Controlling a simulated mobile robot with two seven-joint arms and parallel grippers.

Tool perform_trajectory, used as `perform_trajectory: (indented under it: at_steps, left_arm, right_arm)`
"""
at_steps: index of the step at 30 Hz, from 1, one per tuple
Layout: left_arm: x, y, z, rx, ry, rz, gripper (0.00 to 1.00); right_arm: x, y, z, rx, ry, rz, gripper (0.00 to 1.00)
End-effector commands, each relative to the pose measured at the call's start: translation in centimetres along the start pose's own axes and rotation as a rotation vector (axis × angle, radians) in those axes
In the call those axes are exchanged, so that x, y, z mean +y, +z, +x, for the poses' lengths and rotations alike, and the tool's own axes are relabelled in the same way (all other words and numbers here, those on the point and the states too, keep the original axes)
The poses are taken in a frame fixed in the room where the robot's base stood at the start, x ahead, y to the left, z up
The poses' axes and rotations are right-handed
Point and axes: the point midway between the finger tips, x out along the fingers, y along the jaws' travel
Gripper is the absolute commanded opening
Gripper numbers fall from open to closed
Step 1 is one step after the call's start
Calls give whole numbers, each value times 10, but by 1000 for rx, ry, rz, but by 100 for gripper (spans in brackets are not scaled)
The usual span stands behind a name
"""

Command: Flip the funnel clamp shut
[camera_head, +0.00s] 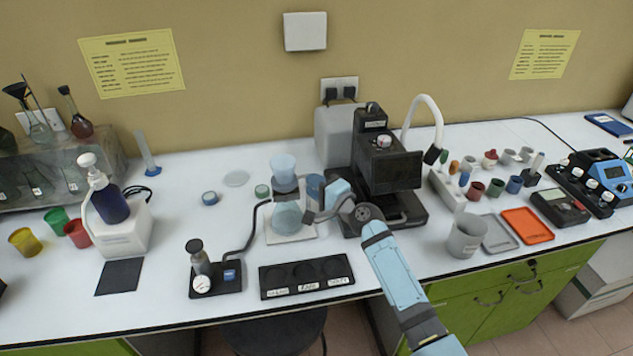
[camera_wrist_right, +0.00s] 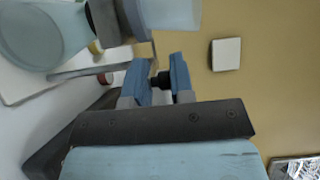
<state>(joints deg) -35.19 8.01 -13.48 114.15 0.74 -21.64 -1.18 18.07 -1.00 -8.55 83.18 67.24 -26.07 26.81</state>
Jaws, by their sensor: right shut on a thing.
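A pale blue funnel cup (camera_head: 284,168) stands upright above a rounded glass flask (camera_head: 287,216) on a white base. In the right wrist view the flask (camera_wrist_right: 42,35) is at the upper left and the funnel cup (camera_wrist_right: 172,12) at the top. The grey funnel clamp (camera_wrist_right: 107,20) sits at the joint between them. My right gripper (camera_head: 314,190) is just right of the funnel. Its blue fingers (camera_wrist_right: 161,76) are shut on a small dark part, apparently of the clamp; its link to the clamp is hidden. My left gripper is out of view.
A black microscope-like instrument (camera_head: 388,165) stands close behind my right arm. A black tray (camera_head: 306,276) and a small pump stand (camera_head: 215,277) lie in front of the flask. A beaker (camera_head: 467,236) and an orange tray (camera_head: 527,226) are to the right.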

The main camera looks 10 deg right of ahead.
Motion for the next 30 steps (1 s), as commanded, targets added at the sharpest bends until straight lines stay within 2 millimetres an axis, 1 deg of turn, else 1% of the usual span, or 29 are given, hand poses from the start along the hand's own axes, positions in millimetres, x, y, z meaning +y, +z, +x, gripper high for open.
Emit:
perform_trajectory:
  at_steps: [1, 6, 12, 18, 19, 20, 21, 30]
  left_arm:
    - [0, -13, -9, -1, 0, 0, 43]
    - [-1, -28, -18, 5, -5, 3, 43]
    - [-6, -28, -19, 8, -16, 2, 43]
    - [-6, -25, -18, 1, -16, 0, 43]
    - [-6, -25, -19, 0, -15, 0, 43]
    - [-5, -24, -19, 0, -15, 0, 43]
    - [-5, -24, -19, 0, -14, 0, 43]
    - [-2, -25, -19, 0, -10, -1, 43]
  right_arm:
    - [-13, 3, 2, 39, -8, 4, 0]
    - [-12, 7, 5, 150, -11, 3, 0]
    - [-10, 7, 5, 187, -14, -1, 0]
    - [-11, 7, 6, 186, -17, -2, 0]
    - [-11, 7, 6, 186, -17, -2, 29]
    - [-11, 7, 6, 186, -16, -2, 36]
    - [-11, 7, 6, 185, -16, -2, 39]
    - [-6, 8, 5, 183, -9, -1, 39]
